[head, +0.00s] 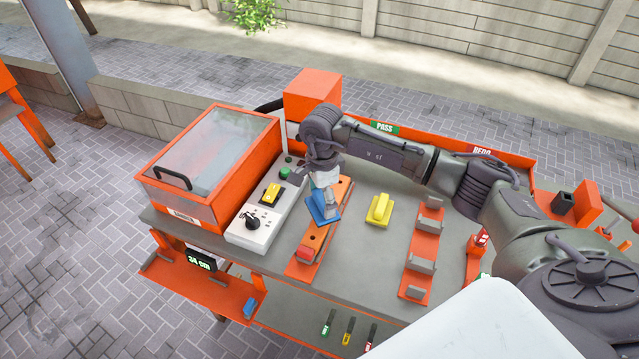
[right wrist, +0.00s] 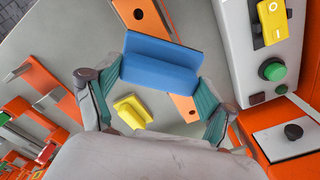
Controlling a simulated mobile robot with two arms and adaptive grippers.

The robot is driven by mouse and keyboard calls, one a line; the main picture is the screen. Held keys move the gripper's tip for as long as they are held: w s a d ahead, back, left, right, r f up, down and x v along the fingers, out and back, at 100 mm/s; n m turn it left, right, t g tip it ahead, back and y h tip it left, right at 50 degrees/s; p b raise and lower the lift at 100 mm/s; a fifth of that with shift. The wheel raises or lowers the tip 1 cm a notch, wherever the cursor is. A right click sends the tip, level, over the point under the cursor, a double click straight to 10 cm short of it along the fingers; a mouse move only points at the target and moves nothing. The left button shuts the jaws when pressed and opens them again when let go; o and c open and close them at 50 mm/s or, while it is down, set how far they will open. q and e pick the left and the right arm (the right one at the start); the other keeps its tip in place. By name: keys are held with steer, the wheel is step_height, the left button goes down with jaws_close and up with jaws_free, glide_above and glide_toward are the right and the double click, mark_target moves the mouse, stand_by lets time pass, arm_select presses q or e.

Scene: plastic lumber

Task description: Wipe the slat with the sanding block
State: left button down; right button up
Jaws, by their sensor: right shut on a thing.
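The orange slat (head: 318,240) with dark holes lies on the grey table beside the white control box. In the right wrist view the slat (right wrist: 151,18) runs behind the blue block. My right gripper (head: 325,188) points down and is shut on the blue block (head: 321,212), which looks like the sanding block. The block (right wrist: 160,66) sits between the green-padded fingers in the right wrist view. It is over the slat's middle and hides part of it; I cannot tell whether they touch. My left gripper is not in view.
A white control box (head: 262,224) with a yellow switch stands left of the slat, beside an orange clear-lidded box (head: 213,150). A yellow block (head: 379,209) and an orange rack (head: 422,255) are to the right. Bare table lies between them.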

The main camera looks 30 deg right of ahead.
steer(key=shift+d+r+p, duration=0.1)
steer(key=shift+r+p, duration=0.25)
steer(key=shift+r, duration=0.6)
steer(key=shift+r+p, duration=0.55)
steer(key=shift+r, duration=0.75)
steer(key=shift+a, duration=0.2)
